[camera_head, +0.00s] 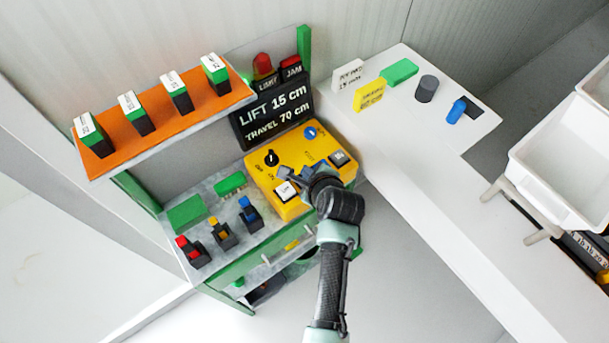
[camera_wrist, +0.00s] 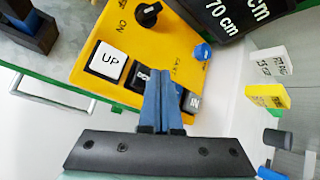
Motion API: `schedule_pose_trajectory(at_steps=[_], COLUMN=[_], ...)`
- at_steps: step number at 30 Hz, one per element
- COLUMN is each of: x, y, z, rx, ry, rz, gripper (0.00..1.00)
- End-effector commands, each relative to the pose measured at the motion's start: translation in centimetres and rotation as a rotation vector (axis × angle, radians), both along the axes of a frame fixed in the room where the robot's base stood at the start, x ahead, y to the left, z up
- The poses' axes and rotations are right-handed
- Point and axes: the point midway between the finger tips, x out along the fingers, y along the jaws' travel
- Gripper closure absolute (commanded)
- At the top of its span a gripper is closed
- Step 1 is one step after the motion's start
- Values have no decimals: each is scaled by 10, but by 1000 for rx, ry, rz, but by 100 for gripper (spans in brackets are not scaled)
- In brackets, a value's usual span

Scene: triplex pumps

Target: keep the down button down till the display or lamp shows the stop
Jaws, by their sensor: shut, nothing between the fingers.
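The yellow control box (camera_head: 313,150) stands on the bench, and it also fills the upper middle of the wrist view (camera_wrist: 176,40). Its white UP button (camera_wrist: 108,62) is left of my fingers. A dark button (camera_wrist: 193,103), its lettering partly covered and ending like an N, is just right of them. Another dark button (camera_wrist: 142,78) is mostly hidden behind the fingers. My gripper (camera_wrist: 160,80) is shut and empty, over the dark buttons; I cannot tell whether it touches one. The display (camera_head: 272,118) reads LIFT 15 cm, TRAVEL 70 cm. The red LIMIT lamp (camera_head: 263,65) looks unlit.
A JAM lamp (camera_head: 291,65) is beside the LIMIT lamp. The box also has a black knob (camera_wrist: 148,14) and a blue button (camera_wrist: 202,52). An orange shelf (camera_head: 165,131) with several blocks overhangs at left. White and yellow cards (camera_head: 370,95) stand on the right counter.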

Motion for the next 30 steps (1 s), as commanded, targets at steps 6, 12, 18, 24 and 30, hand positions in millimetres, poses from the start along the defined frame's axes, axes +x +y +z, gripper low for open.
schedule_pose_trajectory(at_steps=[6,12,18,24,30], x=[0,0,0,0,0], y=[0,0,0,0,0], z=[0,-1,-8,-9,-9], rx=[0,0,0,0,0], ry=[0,0,1,0,0], rz=[0,0,1,0,0], gripper=[100,100,100,100,100])
